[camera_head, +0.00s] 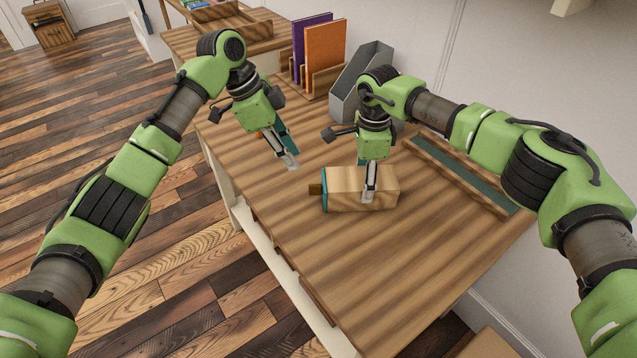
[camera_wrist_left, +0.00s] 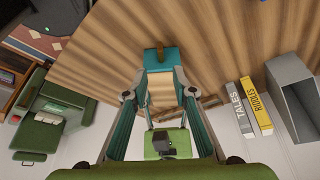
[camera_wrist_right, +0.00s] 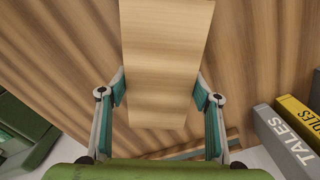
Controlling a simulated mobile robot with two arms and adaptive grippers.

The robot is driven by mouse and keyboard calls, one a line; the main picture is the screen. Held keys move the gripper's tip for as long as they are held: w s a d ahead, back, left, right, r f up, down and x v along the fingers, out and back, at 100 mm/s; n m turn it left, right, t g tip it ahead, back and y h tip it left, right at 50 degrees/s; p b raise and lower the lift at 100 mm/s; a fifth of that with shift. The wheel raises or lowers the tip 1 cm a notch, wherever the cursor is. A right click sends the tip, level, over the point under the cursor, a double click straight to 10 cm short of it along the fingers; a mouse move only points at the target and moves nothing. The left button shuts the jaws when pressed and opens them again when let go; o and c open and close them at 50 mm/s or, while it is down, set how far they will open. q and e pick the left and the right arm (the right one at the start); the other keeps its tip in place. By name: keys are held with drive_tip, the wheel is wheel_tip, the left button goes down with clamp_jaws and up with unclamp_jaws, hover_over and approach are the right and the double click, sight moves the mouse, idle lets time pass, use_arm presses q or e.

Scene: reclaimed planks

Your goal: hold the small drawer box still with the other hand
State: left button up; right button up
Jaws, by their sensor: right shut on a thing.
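The small drawer box (camera_head: 385,185) lies on the plank table, pale wood with a teal front panel (camera_head: 325,190) and a dark wooden knob (camera_head: 315,188) facing left. My right gripper (camera_head: 369,196) is over the box, shut on its sides; the right wrist view shows the wooden box body (camera_wrist_right: 165,50) between the fingers. My left gripper (camera_head: 291,162) is open and empty, above the table to the upper left of the box and apart from it. In the left wrist view the teal front (camera_wrist_left: 165,59) and knob (camera_wrist_left: 160,44) show beyond the open fingers.
A purple book (camera_head: 312,45) and an orange book (camera_head: 324,55) stand in a wooden rack at the back. A grey file holder (camera_head: 350,90) is beside them. A teal-lined long tray (camera_head: 460,172) lies along the right edge. The table's front area (camera_head: 375,260) is clear.

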sight(310, 185)
use_arm(q)
drive_tip(key=x, duration=1.1)
drive_tip(key=shift+d+f, duration=0.15)
drive_tip(key=shift+f, duration=0.2)
clamp_jaws()
drive_tip(key=shift+n, duration=0.3)
